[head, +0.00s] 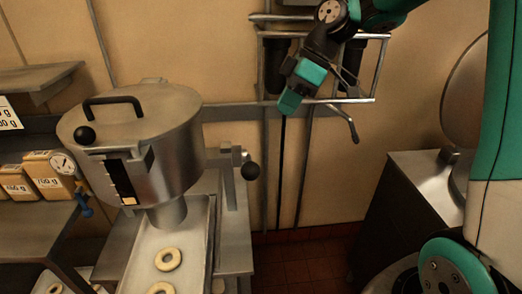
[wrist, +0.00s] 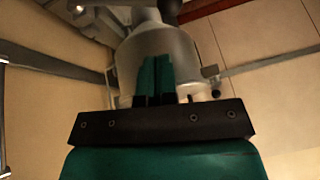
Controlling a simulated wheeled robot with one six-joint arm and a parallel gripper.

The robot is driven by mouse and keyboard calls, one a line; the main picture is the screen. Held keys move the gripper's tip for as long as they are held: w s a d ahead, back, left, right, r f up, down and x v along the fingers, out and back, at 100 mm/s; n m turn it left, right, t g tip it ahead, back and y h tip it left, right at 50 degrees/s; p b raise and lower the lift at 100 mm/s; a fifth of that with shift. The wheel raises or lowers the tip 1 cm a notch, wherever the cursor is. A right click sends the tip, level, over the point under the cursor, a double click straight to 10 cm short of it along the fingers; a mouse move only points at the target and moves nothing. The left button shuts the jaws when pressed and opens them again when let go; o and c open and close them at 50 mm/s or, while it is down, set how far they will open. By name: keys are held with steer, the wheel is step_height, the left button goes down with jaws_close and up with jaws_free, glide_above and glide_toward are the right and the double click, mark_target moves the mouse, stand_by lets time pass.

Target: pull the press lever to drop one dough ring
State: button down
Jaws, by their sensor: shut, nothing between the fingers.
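The dough press is a round metal hopper (head: 150,155) at the left of the head view, with a spout above a metal tray. A lever with a round black knob (head: 250,171) sticks out at its right side. One dough ring (head: 168,259) lies on the tray (head: 183,228), and another ring (head: 161,288) is cut by the bottom edge. My gripper (head: 288,104) is shut and empty, up and right of the knob and clear of it. In the wrist view my shut fingers (wrist: 156,75) stand in front of a metal vessel (wrist: 183,52).
A wall rack (head: 335,99) with dark hanging items is behind my gripper. A metal counter (head: 415,185) stands at the right. Open floor lies between the press and this counter.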

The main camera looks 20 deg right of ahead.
mark_target(249, 162)
steer(key=s+p+x, duration=0.1)
steer(key=p+x, duration=0.2)
steer(key=x, duration=0.9)
steer(key=shift+a+f+p, duration=0.15)
steer(key=shift+a+p, duration=0.05)
steer(key=shift+p, duration=0.15)
